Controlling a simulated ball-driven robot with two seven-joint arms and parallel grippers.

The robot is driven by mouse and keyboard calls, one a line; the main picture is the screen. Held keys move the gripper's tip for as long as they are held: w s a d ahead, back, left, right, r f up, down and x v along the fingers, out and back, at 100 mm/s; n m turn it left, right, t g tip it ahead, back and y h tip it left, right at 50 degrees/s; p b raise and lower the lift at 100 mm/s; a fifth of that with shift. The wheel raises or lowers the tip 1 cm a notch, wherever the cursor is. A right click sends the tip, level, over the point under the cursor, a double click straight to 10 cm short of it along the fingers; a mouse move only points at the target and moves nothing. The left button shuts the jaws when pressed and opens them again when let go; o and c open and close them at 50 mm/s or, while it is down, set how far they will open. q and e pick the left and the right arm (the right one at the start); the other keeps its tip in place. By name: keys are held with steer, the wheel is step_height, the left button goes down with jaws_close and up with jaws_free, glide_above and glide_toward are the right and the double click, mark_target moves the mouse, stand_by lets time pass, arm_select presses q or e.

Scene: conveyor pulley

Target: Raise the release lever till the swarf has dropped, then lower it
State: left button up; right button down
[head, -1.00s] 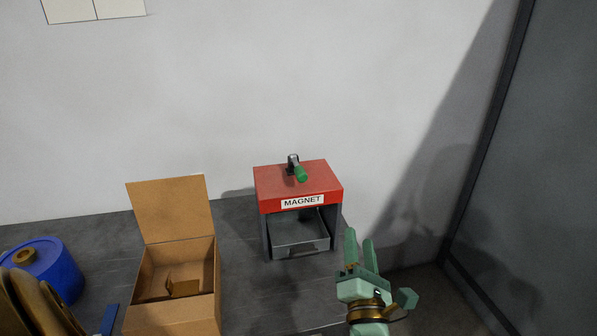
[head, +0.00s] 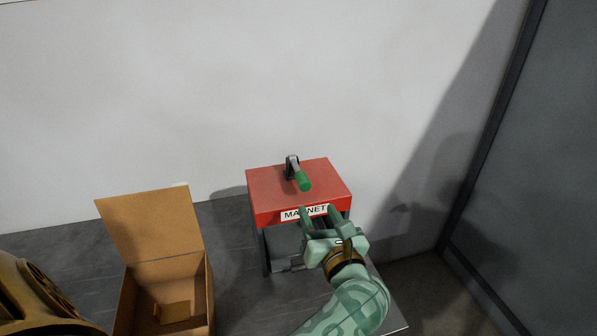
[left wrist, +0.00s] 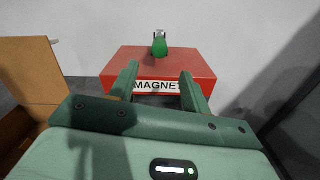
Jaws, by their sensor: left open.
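The red magnet unit (head: 275,183), labelled MAGNET, stands on the grey bench on dark legs. Its release lever (head: 304,181) has a green grip on a metal pivot, tilted down toward me over the red top. In the left wrist view the lever (left wrist: 160,47) shows straight ahead, beyond the fingers. My left gripper (head: 318,208) is open and empty, its fingers in front of the label and short of the lever. A grey tray (head: 280,250) under the magnet is partly hidden by my gripper. I cannot see any swarf. My right gripper is not in view.
An open cardboard box (head: 209,290) with a raised flap stands left of the magnet. A pale wall (head: 150,90) rises behind the bench, and a dark-framed grey panel (head: 540,150) is at the right. Bare bench lies between box and magnet.

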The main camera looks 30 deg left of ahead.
mark_target(300, 173)
arm_select(q)
steer(key=x, duration=1.3)
steer(key=shift+a, duration=0.1)
steer(key=shift+w+a, duration=0.35)
steer(key=shift+a, duration=0.1)
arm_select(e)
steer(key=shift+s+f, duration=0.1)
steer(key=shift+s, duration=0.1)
